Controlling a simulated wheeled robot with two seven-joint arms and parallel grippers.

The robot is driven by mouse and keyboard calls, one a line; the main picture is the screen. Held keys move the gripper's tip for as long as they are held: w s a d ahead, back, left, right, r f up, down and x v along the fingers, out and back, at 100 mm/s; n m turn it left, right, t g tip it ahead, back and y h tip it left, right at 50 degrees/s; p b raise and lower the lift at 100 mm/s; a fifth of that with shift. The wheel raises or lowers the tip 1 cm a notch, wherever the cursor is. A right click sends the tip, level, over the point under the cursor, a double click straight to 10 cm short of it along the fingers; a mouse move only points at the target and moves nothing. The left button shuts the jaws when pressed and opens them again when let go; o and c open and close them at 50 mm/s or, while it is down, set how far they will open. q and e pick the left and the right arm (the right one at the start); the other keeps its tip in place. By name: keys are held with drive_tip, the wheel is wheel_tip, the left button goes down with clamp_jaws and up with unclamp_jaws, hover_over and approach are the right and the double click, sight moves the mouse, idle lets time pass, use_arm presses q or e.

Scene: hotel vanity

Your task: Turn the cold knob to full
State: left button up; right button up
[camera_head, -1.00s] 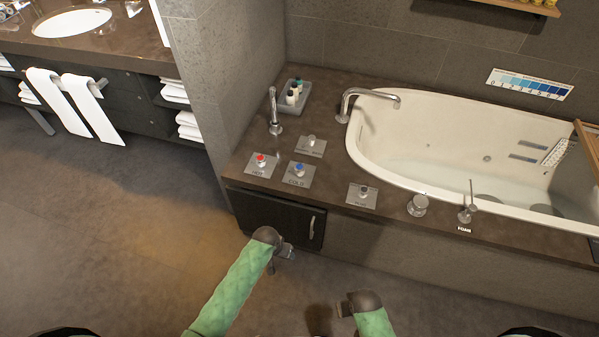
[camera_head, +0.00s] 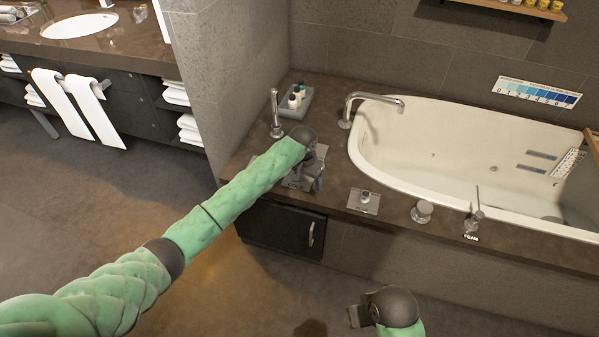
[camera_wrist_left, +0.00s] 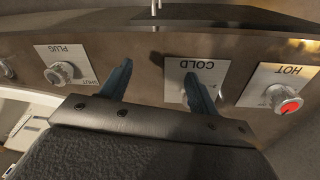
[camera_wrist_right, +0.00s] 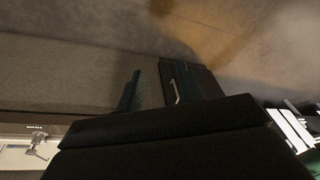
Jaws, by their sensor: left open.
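The cold knob's grey plate, marked COLD (camera_wrist_left: 209,66), shows in the left wrist view. The knob itself is mostly hidden behind one finger of my left gripper (camera_wrist_left: 157,74). That gripper is open, with its fingers spread and nothing seen between them. In the head view my left gripper (camera_head: 314,178) hangs over the deck at the cold plate (camera_head: 291,183) and covers the knob. I cannot tell whether a finger touches it. My right gripper (camera_head: 362,309) is low in front of the cabinet, away from the knobs. Its fingers look apart in the right wrist view (camera_wrist_right: 155,82).
The red-marked hot knob (camera_wrist_left: 290,105) is right of the cold plate in the left wrist view; the plug knob (camera_wrist_left: 61,73) is left. A spout (camera_head: 373,97), shower handle (camera_head: 275,112), bottle tray (camera_head: 308,99) and another knob plate (camera_head: 363,203) stand around the bathtub (camera_head: 385,170).

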use_arm(q)
drive_tip(key=shift+n+y, duration=0.3)
drive_tip(key=shift+y, duration=0.4)
drive_tip(key=w+a+r, duration=0.1)
drive_tip(key=w, duration=0.1)
drive_tip(key=w+a+r, duration=0.1)
drive_tip(key=w, duration=0.2)
drive_tip(key=w+a+r, duration=0.1)
drive_tip(key=w, duration=0.2)
drive_tip(key=shift+r, duration=0.4)
wheel_tip(320, 180, down, 6)
drive_tip(key=shift+r+p, duration=0.1)
drive_tip(key=shift+p, duration=0.4)
drive_tip(key=shift+f, duration=0.95)
use_arm(e)
drive_tip(key=shift+s+d+r+g, duration=0.2)
drive_tip(key=shift+s+r+g, duration=0.1)
drive_tip(key=shift+s+r, duration=0.6)
drive_tip(key=shift+w+r, duration=0.1)
use_arm(q)
drive_tip(key=c, duration=1)
